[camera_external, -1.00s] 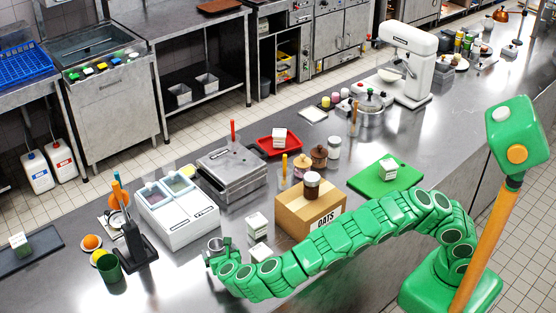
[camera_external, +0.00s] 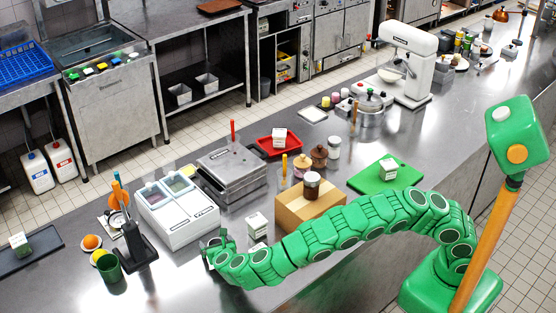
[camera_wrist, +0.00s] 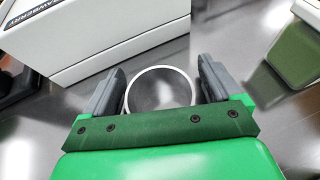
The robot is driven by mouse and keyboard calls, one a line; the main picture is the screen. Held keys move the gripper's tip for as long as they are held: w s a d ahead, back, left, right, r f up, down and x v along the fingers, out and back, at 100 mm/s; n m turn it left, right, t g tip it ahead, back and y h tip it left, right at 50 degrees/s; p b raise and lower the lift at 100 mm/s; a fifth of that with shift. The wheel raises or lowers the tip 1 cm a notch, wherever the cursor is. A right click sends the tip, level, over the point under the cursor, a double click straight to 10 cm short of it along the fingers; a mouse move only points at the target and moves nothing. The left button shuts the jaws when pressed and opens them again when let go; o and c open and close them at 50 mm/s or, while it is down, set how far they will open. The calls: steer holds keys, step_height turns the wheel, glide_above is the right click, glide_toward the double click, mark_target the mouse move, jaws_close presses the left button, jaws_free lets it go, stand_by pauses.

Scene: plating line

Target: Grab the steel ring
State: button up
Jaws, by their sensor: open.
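The steel ring (camera_wrist: 160,67) is a thin, pale hoop on the grey steel counter. In the wrist view it lies between the two dark fingers of my gripper (camera_wrist: 160,73). The fingers are apart, one on each side of the ring, and seem low near the counter. I cannot tell whether either touches it. In the external view my gripper (camera_external: 212,243) is at the counter's near left part, in front of the white twin-lid bin, and mostly hides the ring.
The white bin (camera_wrist: 90,35) labelled strawberry stands just beyond my gripper. A green-sided carton (camera_wrist: 285,52) is to the right. Small cartons (camera_external: 257,224) and a cardboard box (camera_external: 300,207) stand right of my gripper. A dark utensil holder (camera_external: 137,247) and green cup (camera_external: 109,268) are left.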

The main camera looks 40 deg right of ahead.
steer(key=c, duration=1.1)
steer(key=shift+o, duration=0.2)
steer(key=shift+r, duration=1.55)
steer(key=s+d+r, duration=0.9)
steer(key=s+r, duration=0.1)
steer(key=shift+s, duration=0.3)
